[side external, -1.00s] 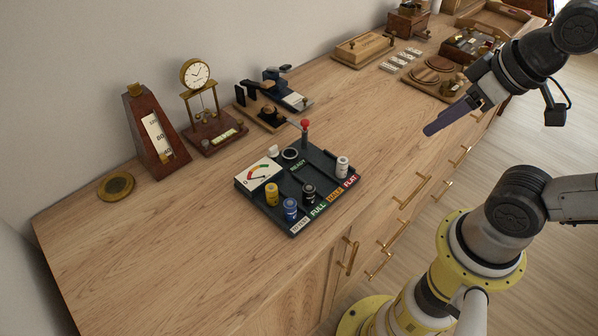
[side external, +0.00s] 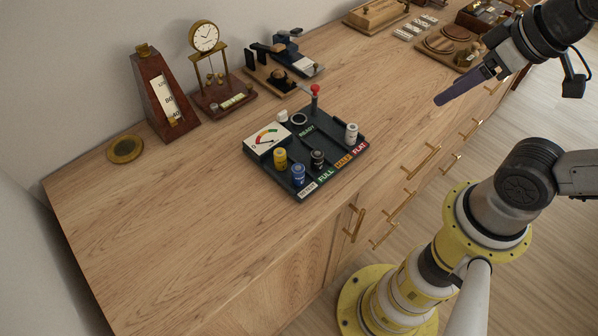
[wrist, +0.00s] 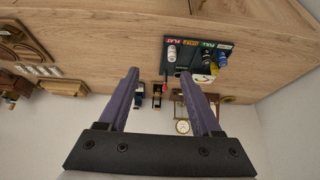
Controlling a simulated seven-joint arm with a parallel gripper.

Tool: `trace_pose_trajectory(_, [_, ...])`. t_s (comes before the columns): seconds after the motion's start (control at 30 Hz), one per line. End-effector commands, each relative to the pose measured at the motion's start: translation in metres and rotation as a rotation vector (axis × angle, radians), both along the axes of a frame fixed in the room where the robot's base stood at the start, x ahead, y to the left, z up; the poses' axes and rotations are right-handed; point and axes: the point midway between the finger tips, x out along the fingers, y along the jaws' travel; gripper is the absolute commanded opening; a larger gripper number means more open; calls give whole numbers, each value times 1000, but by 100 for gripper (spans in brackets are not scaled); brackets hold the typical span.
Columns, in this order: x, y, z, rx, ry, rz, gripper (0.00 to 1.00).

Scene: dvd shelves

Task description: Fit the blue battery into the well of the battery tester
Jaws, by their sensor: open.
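The battery tester (side external: 333,172) is a dark board with a dial, on the wooden cabinet top; it also shows in the wrist view (wrist: 184,67). The blue battery (side external: 298,175) stands upright at its front left corner, by the RESET label. A pale ring (side external: 299,118), possibly the well's rim, lies near the READY label. My gripper (side external: 440,100) is open and empty, above and right of the tester; its two purple fingers show in the wrist view (wrist: 160,72).
A red-knobbed lever (side external: 315,92) rises at the tester's back edge. Behind stand a metronome (side external: 163,95), a clock (side external: 206,38) and a small press-like device (side external: 270,75). A brass disc (side external: 125,149) lies at left. The wood left and front of the tester is clear.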

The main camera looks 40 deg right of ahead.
Motion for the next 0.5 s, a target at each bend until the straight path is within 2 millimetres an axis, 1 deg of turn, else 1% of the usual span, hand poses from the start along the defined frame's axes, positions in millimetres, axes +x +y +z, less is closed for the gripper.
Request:
trace_pose_trajectory(0.27, [0,0,0,-2,0,4,67])
trace_pose_trajectory(0.4, [-2,0,0,-34,8,63,67])
trace_pose_trajectory(0.43, [-1,0,2,-46,7,86,67])
trace_pose_trajectory(0.5, [4,0,14,-83,-5,155,67])
